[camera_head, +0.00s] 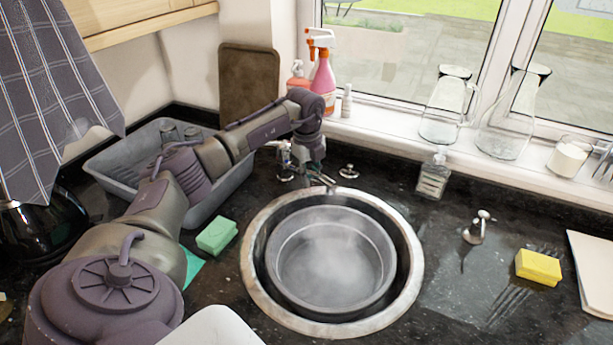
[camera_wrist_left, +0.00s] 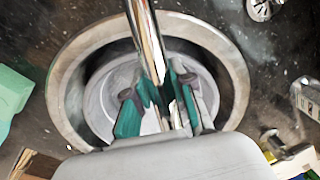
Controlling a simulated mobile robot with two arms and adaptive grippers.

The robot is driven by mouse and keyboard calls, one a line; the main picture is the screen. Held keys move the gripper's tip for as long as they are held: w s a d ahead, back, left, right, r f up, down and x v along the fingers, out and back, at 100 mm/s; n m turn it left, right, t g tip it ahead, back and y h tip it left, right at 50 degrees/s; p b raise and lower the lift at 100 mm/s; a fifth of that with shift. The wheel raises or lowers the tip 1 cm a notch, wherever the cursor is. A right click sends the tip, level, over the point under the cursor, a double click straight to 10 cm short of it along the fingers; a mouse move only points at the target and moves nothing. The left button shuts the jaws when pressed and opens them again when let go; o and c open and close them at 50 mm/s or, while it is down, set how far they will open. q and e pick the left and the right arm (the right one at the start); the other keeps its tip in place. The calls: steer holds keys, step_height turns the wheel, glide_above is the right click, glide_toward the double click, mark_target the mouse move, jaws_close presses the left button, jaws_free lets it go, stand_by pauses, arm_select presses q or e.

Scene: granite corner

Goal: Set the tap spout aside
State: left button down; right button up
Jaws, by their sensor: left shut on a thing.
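The tap spout is a shiny chrome pipe, clearest in the left wrist view (camera_wrist_left: 146,38), where it runs up from between my fingers across the sink. My left gripper (camera_wrist_left: 158,105) is shut on it with green-tipped fingers on either side. In the head view, my left gripper (camera_head: 308,166) is at the back rim of the sink, and a short piece of the spout (camera_head: 321,179) shows below it. My arm and gripper hide most of the spout and its base there. My right gripper is not in view.
The round sink (camera_head: 413,245) holds a grey basin (camera_head: 330,262). A grey tub (camera_head: 115,178) stands behind my left arm, a green sponge (camera_head: 216,235) left of the sink. A soap bottle (camera_head: 433,175) and yellow sponge (camera_head: 538,267) are at right.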

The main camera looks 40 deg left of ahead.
arm_select(q)
steer(key=shift+w+a+n+y, duration=0.1)
steer(key=shift+w+n+y, duration=0.2)
steer(key=shift+w+n, duration=2.9)
steer(key=shift+w, duration=0.3)
steer(key=shift+m, duration=0.3)
steer(key=c, duration=1)
jaws_free()
steer(key=shift+o, duration=0.2)
step_height(320, 180, up, 12)
steer(key=s, duration=0.1)
